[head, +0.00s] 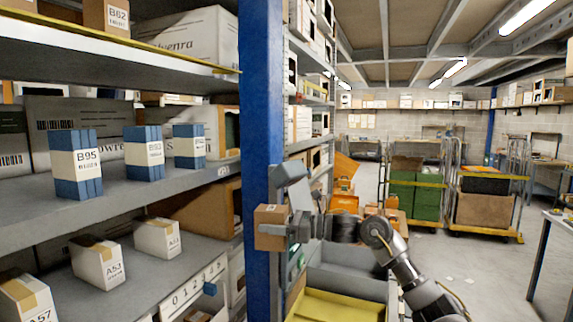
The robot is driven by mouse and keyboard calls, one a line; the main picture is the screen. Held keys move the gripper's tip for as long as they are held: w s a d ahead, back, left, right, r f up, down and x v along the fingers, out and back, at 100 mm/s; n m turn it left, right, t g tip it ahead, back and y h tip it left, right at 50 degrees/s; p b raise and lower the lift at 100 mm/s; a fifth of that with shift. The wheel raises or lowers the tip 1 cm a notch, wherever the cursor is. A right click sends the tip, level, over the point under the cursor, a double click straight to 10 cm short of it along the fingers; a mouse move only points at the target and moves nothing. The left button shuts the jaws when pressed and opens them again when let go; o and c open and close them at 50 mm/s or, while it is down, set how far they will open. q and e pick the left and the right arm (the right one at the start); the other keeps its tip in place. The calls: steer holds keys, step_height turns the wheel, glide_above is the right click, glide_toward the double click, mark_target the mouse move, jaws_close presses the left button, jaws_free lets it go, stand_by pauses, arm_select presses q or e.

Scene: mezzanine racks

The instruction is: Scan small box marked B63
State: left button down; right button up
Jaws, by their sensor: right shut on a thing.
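My right gripper (288,231) reaches in from the lower right, shut on a small brown cardboard box (268,216) in front of the blue post. A small pale label is on the box; its print is too small to read. On the shelf at left, the middle blue-and-white pack (145,154) has a label that may read B63 or B53; it stands upright and apart from the gripper. A grey angled device (289,174), possibly a scanner, shows just above the gripper. My left gripper is not in view.
The blue post (262,120) stands close to the held box. Pack B95 (76,165) and white box A53 (98,262) are on the left shelves; carton B62 (107,15) is higher. Loaded trolleys (488,200) stand at back right.

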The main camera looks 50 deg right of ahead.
steer(key=s+a+f+n+g+y+b, duration=0.1)
steer(key=a+f+n+y+b, duration=0.1)
steer(key=a+f, duration=0.75)
steer(key=s+a+f+n+g+y+b, duration=0.15)
steer(key=a+f, duration=0.45)
steer(key=f, duration=0.7)
steer(key=s+a+f+n+g+y+b, duration=0.1)
steer(key=s+a+f, duration=0.1)
steer(key=a, duration=0.7)
steer(key=s+a+f+g+y+b, duration=0.1)
steer(key=s+a+f, duration=0.2)
steer(key=a, duration=0.5)
steer(key=shift+s+a+f+n+g+y, duration=0.25)
steer(key=shift+a+f+n+g+y, duration=0.15)
steer(key=shift+f, duration=0.35)
